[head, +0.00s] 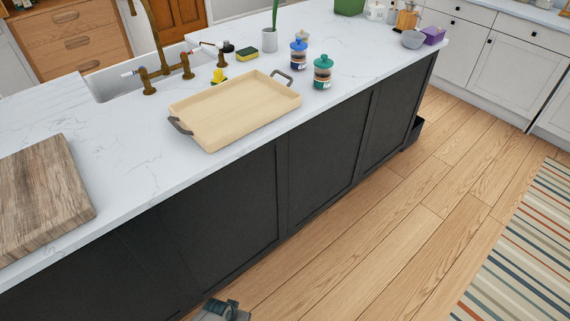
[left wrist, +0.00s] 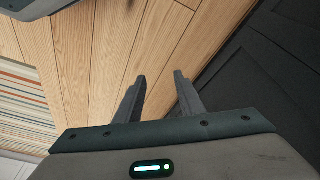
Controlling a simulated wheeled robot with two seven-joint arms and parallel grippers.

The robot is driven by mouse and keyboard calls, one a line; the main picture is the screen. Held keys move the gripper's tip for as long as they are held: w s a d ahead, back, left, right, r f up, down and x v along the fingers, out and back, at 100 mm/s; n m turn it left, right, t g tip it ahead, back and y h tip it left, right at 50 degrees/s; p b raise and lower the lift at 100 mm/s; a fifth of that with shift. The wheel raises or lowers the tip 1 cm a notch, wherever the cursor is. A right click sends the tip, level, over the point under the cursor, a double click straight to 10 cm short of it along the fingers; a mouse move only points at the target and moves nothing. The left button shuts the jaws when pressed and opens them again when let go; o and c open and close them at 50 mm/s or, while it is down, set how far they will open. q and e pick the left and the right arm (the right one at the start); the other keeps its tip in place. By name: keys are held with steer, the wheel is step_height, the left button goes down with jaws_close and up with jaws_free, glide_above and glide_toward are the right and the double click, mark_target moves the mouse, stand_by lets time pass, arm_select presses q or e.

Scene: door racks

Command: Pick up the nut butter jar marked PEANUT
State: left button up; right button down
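Jars stand upright on the white island counter beyond the tray. One has a blue lid (head: 298,54), and one nearer the edge has a teal lid (head: 322,72). A third, tan-topped jar (head: 302,37) is partly hidden behind the blue-lidded one. Their labels are too small to read, so I cannot tell which is marked PEANUT. My left gripper (left wrist: 160,77) is open and empty in the left wrist view, with wood floor beyond its fingers and no jar near. A grey part of mine shows at the head view's bottom edge. I cannot make out my right gripper.
A wooden tray (head: 235,106) with dark handles lies left of the jars. A cutting board (head: 42,194) lies at the left. A potted plant (head: 270,40), sponge (head: 247,54) and sink are behind. The dark island side (head: 215,221) drops to open floor (head: 400,220).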

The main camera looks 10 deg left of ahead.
arm_select(q)
steer(key=s+a+f, duration=0.1)
steer(key=s+f, duration=0.3)
steer(key=s, duration=0.8)
steer(key=s+a+f+g+b, duration=0.1)
steer(key=s+f, duration=0.3)
steer(key=s, duration=0.7)
steer(key=s+a+f+g+y+b, duration=0.1)
steer(key=s+f, duration=0.3)
steer(key=s, duration=0.8)
steer(key=shift+s+a+f+m, duration=0.15)
steer(key=shift+s+a+m, duration=0.15)
steer(key=shift+a, duration=0.35)
steer(key=shift+c, duration=0.5)
steer(key=shift+s, duration=0.1)
